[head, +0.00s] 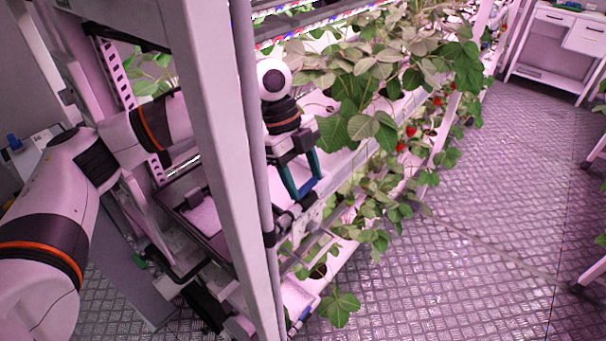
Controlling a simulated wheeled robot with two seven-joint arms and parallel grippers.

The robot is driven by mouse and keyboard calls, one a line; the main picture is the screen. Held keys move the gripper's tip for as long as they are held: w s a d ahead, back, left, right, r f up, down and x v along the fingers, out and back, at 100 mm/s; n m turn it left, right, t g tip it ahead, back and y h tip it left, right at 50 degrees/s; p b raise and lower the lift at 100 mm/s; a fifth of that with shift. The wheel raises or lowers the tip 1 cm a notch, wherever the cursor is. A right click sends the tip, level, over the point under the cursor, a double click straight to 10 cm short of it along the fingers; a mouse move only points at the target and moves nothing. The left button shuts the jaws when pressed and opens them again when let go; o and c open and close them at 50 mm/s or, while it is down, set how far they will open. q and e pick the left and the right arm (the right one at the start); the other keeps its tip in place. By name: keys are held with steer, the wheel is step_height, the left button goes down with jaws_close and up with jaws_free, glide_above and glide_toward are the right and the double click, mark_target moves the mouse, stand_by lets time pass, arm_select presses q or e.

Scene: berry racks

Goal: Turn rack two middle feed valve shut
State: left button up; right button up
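My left arm comes in from the left and passes behind the rack's upright post. Its gripper (304,184) points down, with two teal fingers spread apart. A blue valve handle (308,188) lies at the fingertips, on the middle level of the rack's near end. It appears to lie between or just below the tips; I cannot tell whether they touch it. Another small blue handle (305,313) shows lower down at the rack's foot. My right gripper is not in view.
The upright post (215,150) stands close in front of my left arm. White grow channels with strawberry plants (370,90) and red berries run away to the right. A white bench (555,50) stands at the far right.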

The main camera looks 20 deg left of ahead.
arm_select(q)
steer(key=c, duration=0.4)
steer(key=shift+c, duration=0.2)
steer(key=shift+m, duration=0.4)
steer(key=m, duration=0.1)
steer(key=m+g+y, duration=0.1)
steer(key=m, duration=0.1)
steer(key=shift+w+d+m, duration=0.1)
steer(key=shift+w+m, duration=0.1)
steer(key=shift+m, duration=0.1)
steer(key=m+g+y, duration=0.1)
steer(key=m, duration=0.2)
steer(key=shift+w+d+m, duration=0.1)
steer(key=shift+d+m, duration=0.05)
steer(key=shift+m, duration=0.25)
steer(key=m, duration=0.2)
steer(key=m+y+b, duration=0.1)
steer(key=m, duration=0.1)
steer(key=shift+d+g+y, duration=0.15)
steer(key=shift+g+y, duration=0.15)
steer(key=shift+g, duration=0.1)
steer(key=m+y, duration=0.1)
steer(key=m, duration=0.1)
steer(key=shift+m, duration=0.4)
steer(key=shift+d+m+y, duration=0.15)
steer(key=shift+m+y, duration=0.35)
steer(key=shift+m, duration=0.9)
